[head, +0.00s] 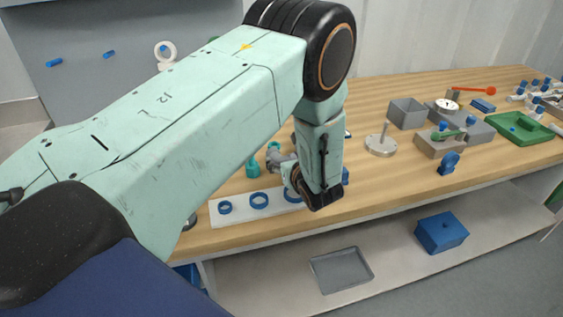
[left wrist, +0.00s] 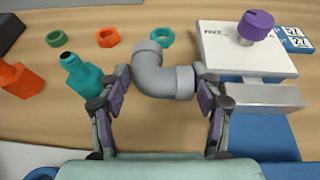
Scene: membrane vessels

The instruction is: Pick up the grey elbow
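The grey elbow (left wrist: 160,74) is a bent pipe fitting on the wooden table in the left wrist view. My left gripper (left wrist: 164,84) has its two fingers spread, one on each side of the elbow. My right gripper is not in view.
Near the elbow are a teal fitting (left wrist: 82,74), an orange fitting (left wrist: 20,80), a teal nut (left wrist: 161,37) and an orange nut (left wrist: 108,37). A white plate (left wrist: 215,50) with a purple knob (left wrist: 256,25) is to the right. A green tray (head: 518,128) stands farther right.

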